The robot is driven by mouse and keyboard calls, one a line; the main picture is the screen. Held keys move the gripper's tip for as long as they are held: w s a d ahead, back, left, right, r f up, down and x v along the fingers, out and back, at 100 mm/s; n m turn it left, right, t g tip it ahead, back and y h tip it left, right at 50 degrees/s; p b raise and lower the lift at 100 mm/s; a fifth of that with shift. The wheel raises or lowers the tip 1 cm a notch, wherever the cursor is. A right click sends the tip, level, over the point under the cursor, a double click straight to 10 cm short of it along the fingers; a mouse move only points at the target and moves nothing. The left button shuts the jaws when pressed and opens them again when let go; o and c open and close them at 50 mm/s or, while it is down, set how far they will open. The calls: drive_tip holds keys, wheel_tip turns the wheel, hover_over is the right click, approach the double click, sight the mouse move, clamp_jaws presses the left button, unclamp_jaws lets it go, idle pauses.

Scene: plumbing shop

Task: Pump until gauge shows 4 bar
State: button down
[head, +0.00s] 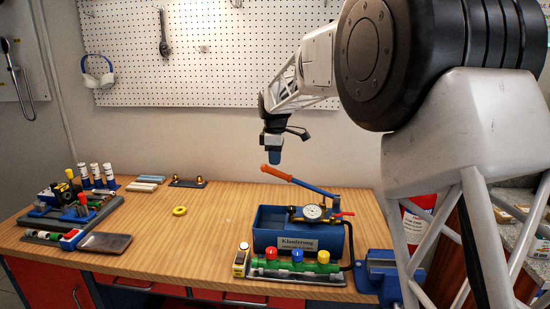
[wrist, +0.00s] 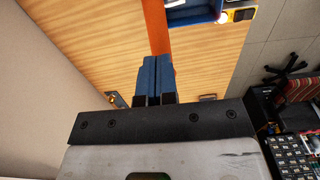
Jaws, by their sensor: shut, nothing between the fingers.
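The test pump is a blue box (head: 270,218) with a label on its front, standing on the wooden bench. Its lever has a blue bar and an orange handle (head: 277,173) that rises to the upper left. The orange handle also shows in the wrist view (wrist: 155,28), running past my fingertips. The round white gauge (head: 313,212) sits on top of the pump; its needle is too small to read. My gripper (head: 274,158) is shut and empty, just above the orange handle's end; I cannot tell whether it touches. In the wrist view its blue fingers (wrist: 156,75) are together.
A green manifold (head: 290,267) with red, blue and yellow caps lies in front of the pump, joined by a black hose. A blue vise (head: 382,268) is at the right. A yellow tape roll (head: 180,211) lies left. The bench's middle is clear.

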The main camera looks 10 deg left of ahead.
drive_tip(key=shift+a+f, duration=1)
drive_tip(key=shift+f, duration=5.1)
drive_tip(key=r, duration=0.4)
drive_tip(key=d+r, duration=0.1)
drive_tip(key=r, duration=0.3)
drive_tip(key=d+r, duration=0.1)
drive_tip(key=r, duration=0.3)
drive_tip(key=shift+r, duration=0.4)
drive_tip(key=shift+f, duration=0.2)
drive_tip(key=shift+a+f, duration=0.75)
drive_tip(key=shift+f, duration=4.25)
drive_tip(key=shift+d+r, duration=0.25)
drive_tip(key=shift+r, duration=1.5)
drive_tip(key=shift+d+r, duration=0.3)
drive_tip(key=shift+r, duration=1.4)
drive_tip(key=shift+d+r, duration=0.25)
drive_tip(key=shift+r, duration=1.5)
drive_tip(key=shift+r, duration=2.5)
